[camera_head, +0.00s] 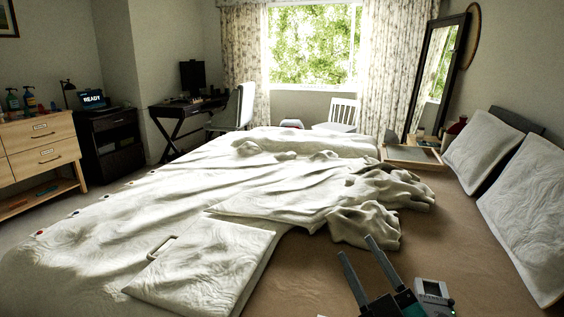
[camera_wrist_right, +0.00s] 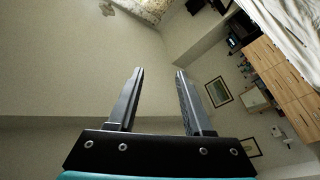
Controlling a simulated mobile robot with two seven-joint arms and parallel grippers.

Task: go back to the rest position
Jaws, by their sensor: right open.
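My right gripper (camera_head: 362,260) is at the bottom of the head view, over the brown part of the bed. Its two grey fingers are apart with nothing between them. In the right wrist view the same gripper (camera_wrist_right: 158,75) is open and empty, with wall and room behind it. My left gripper is in neither view.
A large bed with a rumpled white cover (camera_head: 150,215) fills the middle. A flat white case-like piece with a handle (camera_head: 205,262) lies on it. Pillows (camera_head: 530,205) are at right, a leaning mirror (camera_head: 436,75) behind. A wooden dresser (camera_head: 40,150) stands left.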

